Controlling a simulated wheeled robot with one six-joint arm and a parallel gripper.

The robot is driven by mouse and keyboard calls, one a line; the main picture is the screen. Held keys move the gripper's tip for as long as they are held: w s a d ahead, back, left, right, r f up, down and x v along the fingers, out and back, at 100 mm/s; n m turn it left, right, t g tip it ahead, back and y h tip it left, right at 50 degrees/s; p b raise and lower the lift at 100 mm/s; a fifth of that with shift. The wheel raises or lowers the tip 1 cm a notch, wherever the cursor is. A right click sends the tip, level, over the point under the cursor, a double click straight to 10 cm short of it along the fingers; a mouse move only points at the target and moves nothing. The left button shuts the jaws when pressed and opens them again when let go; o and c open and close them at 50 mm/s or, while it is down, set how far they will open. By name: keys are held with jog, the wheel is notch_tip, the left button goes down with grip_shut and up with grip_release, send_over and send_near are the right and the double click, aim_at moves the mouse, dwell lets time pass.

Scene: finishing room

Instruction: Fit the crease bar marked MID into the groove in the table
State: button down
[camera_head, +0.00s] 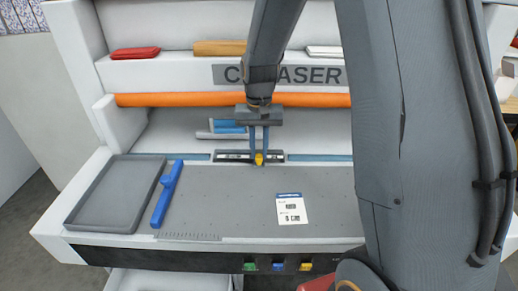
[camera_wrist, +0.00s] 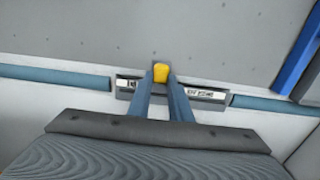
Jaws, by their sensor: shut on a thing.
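My gripper (camera_head: 259,160) is shut on the yellow knob (camera_wrist: 161,72) of a dark crease bar (camera_head: 233,156), near the table's back edge. In the wrist view the bar (camera_wrist: 205,95) spans the gap between two teal strips, in line with them. A pale label on the bar is too small to read. The teal strips show left (camera_wrist: 55,77) and right (camera_wrist: 265,104) of the bar. The groove under the bar is hidden, and I cannot tell whether the bar is seated in it or just above. The grey table (camera_head: 225,200) lies in front.
A grey tray (camera_head: 78,210) and a long blue tool (camera_head: 165,195) lie on the table's left. A white card (camera_head: 291,208) lies right of centre. An orange roller (camera_head: 180,100) and a shelf with a red item (camera_head: 135,53) stand behind. The table's middle is clear.

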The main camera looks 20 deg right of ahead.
jog(key=shift+f, duration=0.65)
dwell(0.8)
jog(key=c, duration=1.5)
grip_release()
jog(key=shift+c, duration=0.2)
jog(key=shift+r+b, duration=0.9)
jog(key=shift+r, duration=3)
jog(key=shift+s, duration=0.1)
jog(key=s+f+n, duration=0.1)
jog(key=s, duration=0.4)
jog(key=s+f+n+t, duration=0.1)
jog(key=s+f, duration=0.1)
jog(key=s, duration=0.4)
jog(key=s+f+n, duration=0.1)
jog(key=s+f, duration=0.1)
jog(key=s, duration=0.4)
jog(key=shift+n, duration=0.3)
